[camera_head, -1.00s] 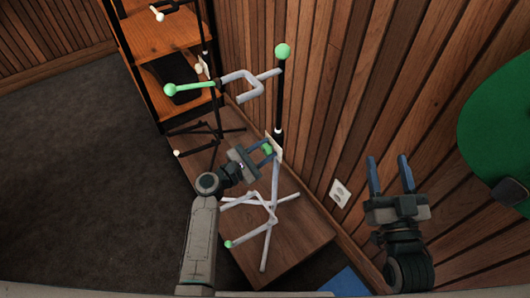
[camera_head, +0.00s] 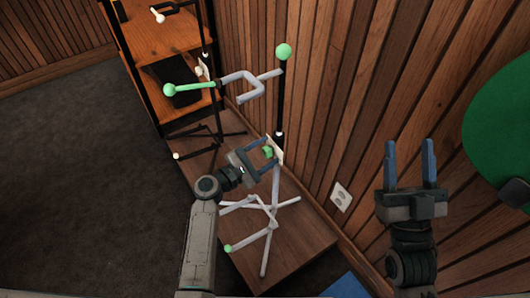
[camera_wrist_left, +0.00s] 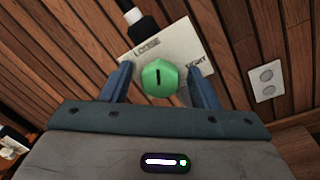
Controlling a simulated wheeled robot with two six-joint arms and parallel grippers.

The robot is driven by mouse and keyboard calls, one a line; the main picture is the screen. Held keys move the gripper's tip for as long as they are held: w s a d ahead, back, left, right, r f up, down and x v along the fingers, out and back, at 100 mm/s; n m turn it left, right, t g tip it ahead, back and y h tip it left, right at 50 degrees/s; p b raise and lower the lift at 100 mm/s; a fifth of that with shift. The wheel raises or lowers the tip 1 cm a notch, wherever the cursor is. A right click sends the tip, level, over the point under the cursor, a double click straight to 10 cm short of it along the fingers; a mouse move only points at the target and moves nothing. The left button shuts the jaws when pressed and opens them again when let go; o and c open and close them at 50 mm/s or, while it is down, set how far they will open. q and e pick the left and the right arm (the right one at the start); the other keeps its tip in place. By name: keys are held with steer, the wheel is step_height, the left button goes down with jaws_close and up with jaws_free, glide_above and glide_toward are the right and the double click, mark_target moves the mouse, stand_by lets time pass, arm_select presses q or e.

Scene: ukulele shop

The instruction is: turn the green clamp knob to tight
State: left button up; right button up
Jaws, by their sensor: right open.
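The green clamp knob (camera_wrist_left: 160,78) is faceted with a black line on its front. It sits on a pale plate (camera_wrist_left: 172,50) marked LOOSE at upper left and TIGHT at right; the line stands nearly upright in the left wrist view. In the head view the knob (camera_head: 268,152) is on the stand's pole. My left gripper (camera_wrist_left: 160,86) is open, its blue fingers on either side of the knob with a small gap at each side. My right gripper (camera_head: 410,150) is open and empty, off to the right, before the wood wall.
The grey and black stand (camera_head: 280,105) has green tips and a forked arm (camera_head: 243,84) above my left gripper. It stands on a low brown platform (camera_head: 300,248). A second stand and an orange shelf (camera_head: 165,40) are behind. A wall socket (camera_head: 341,197) is at right.

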arm_select(q)
steer(key=shift+s+a, duration=0.3)
steer(key=v, duration=1)
steer(key=shift+p, duration=0.3)
arm_select(e)
steer(key=f+g, duration=0.1)
steer(key=w+f+g, duration=0.1)
steer(key=shift+f+m+h, duration=0.3)
steer(key=shift+f, duration=0.05)
